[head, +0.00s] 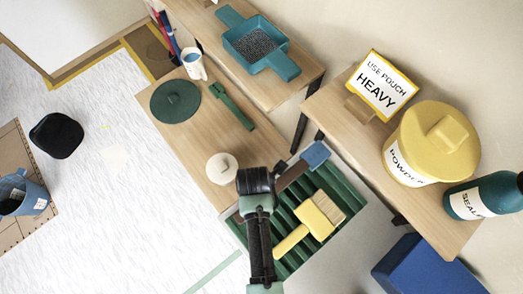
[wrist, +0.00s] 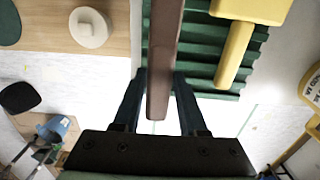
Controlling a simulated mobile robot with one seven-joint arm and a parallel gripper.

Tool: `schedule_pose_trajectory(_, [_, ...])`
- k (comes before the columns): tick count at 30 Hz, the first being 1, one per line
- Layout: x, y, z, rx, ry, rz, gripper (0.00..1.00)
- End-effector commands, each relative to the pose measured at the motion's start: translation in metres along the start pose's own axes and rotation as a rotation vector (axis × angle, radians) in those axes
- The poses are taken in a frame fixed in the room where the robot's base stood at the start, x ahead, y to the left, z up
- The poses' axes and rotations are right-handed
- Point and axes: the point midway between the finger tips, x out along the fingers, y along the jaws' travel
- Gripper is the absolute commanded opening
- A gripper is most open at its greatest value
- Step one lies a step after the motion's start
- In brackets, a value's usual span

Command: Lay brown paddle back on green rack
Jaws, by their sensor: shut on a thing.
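The brown paddle (wrist: 163,62) is between my gripper's (wrist: 160,78) two dark fingers, which are shut on it. In the head view the paddle (head: 292,175) slants up and right from my gripper, with a blue piece at its far end. The green ribbed rack (head: 283,217) lies under and beside it; the rack's ribs also show in the wrist view (wrist: 200,52), to the paddle's right. The paddle appears above the rack's edge; whether it touches is unclear. My arm hides part of the rack.
A white knobbed lid (head: 221,168) sits on the wooden bench (head: 190,140), close to my gripper. A green disc (head: 175,101) and green tool (head: 232,107) lie farther along. A blue box (head: 425,266) stands lower right.

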Motion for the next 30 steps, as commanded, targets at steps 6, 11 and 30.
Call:
schedule_pose_trajectory(6, [-0.002,0.000,0.000,0.000,-0.001,0.000,0.00])
schedule_pose_trajectory(11, [0.009,0.000,-0.001,-0.001,0.001,-0.003,0.00])
schedule_pose_trajectory(30, [0.072,0.001,-0.002,-0.001,0.000,-0.002,0.00])
